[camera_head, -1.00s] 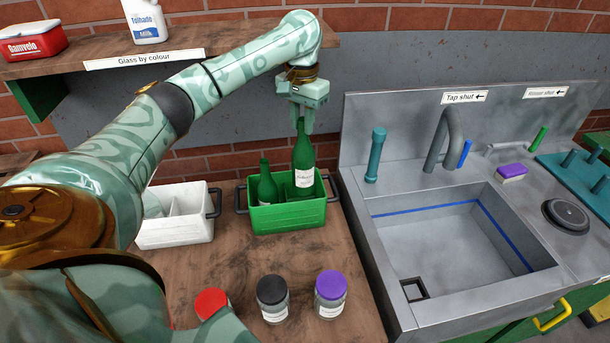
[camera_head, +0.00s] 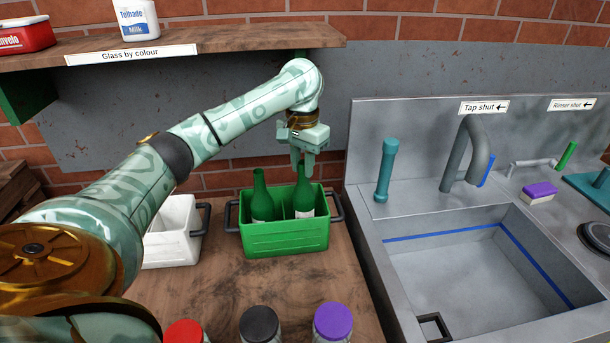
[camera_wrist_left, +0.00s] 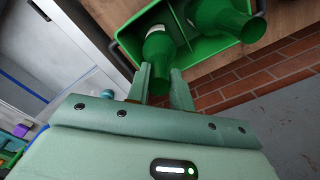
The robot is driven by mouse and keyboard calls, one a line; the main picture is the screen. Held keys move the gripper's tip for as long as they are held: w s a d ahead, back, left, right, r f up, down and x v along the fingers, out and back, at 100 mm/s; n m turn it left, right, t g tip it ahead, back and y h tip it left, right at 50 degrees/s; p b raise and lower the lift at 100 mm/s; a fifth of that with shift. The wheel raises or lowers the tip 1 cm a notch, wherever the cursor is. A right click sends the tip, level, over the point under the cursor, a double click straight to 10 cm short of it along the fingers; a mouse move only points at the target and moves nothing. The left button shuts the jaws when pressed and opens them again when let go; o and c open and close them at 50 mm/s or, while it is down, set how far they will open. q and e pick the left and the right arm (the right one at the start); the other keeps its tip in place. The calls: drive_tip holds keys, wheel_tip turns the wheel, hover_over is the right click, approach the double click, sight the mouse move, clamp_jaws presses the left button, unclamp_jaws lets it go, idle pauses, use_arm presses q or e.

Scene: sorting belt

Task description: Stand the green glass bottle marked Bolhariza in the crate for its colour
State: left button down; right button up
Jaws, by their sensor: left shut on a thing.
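The green glass bottle (camera_head: 304,198) stands upright in the right compartment of the green crate (camera_head: 288,239), its lower part hidden by the front wall. Its white label shows only in part, and I cannot read the name on it now. My left gripper (camera_head: 303,172) is shut on this bottle's neck from above. In the left wrist view the gripper (camera_wrist_left: 168,88) has its fingers on either side of the neck of the bottle (camera_wrist_left: 158,51). A second green bottle (camera_head: 261,203) stands in the crate's left compartment. My right gripper is not in view.
A white crate (camera_head: 172,250) stands left of the green one. Jars with red (camera_head: 184,333), black (camera_head: 259,324) and purple (camera_head: 333,321) lids stand at the front. A shelf labelled "Glass by colour" (camera_head: 131,54) overhangs the back; a sink (camera_head: 470,262) lies right.

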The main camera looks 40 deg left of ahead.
use_arm(q)
drive_tip(key=shift+f, duration=0.85)
drive_tip(key=shift+r, duration=0.25)
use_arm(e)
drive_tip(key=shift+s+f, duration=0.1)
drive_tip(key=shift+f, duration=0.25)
use_arm(q)
drive_tip(key=c, duration=1.2)
unclamp_jaws()
drive_tip(key=shift+f, duration=0.15)
drive_tip(key=shift+c, duration=0.2)
drive_tip(key=shift+r, duration=0.2)
wheel_tip(320, 180, up, 12)
drive_tip(key=p, duration=0.8)
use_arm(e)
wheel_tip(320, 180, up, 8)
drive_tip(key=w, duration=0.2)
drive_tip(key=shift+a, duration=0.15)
